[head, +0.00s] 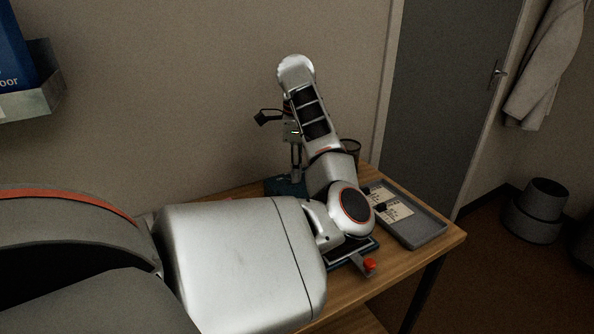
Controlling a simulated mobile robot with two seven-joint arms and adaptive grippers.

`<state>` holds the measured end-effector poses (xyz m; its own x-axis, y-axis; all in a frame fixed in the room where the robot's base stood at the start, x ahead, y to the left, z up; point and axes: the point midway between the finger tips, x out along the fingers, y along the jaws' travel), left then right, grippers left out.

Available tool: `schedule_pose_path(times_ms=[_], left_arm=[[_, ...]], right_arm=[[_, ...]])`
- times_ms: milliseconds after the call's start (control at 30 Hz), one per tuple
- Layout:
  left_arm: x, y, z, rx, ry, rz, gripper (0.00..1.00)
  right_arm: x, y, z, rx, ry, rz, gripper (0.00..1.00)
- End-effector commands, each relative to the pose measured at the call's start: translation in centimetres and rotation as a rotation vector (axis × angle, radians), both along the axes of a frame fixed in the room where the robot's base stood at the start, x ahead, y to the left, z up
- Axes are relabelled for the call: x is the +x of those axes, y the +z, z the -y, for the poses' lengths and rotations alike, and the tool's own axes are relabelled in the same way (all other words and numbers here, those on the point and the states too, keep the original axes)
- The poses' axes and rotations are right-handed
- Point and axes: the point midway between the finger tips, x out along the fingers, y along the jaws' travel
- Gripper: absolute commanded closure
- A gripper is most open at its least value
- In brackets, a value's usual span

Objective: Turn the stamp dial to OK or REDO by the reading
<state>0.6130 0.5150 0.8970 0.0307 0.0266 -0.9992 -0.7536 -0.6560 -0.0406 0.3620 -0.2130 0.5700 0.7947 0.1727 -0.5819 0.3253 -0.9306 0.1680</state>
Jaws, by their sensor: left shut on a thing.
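My left arm comes in from the left, bends over the table and rises to a wrist at top centre. My left gripper (289,115) is mostly hidden behind that arm. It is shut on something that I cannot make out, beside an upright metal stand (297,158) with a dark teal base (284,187). A black angular part (267,117) juts out to the left there. A red knob (369,265) sits on a grey bracket by a dark flat device (343,252), partly under my arm. I cannot make out the dial's marks or a reading. My right gripper is not in view.
A grey tray (424,231) holding pale cards (393,204) lies at the wooden table's (384,285) right end. A dark mesh cup (351,148) stands behind my arm. The table's right edge is close. A wall shelf (38,98) hangs at upper left.

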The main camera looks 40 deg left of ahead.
Motion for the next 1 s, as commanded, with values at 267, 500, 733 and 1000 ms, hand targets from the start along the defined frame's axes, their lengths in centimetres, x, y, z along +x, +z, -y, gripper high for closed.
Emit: schedule_pose_path(times_ms=[267, 500, 733, 1000], left_arm=[[0.0, 0.0, 0.0, 0.001, 0.002, -0.001, 1.00], [0.0, 0.0, 0.0, -0.001, 0.001, -0.001, 0.65], [0.0, 0.3, 0.0, -0.001, 0.000, 0.001, 0.65], [0.0, 3.5, 0.1, -0.001, -0.001, 0.003, 0.65]], right_arm=[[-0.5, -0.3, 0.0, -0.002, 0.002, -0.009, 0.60], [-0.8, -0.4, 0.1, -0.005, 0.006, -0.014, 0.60], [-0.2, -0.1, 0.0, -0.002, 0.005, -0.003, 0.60], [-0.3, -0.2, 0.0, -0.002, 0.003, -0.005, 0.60]])
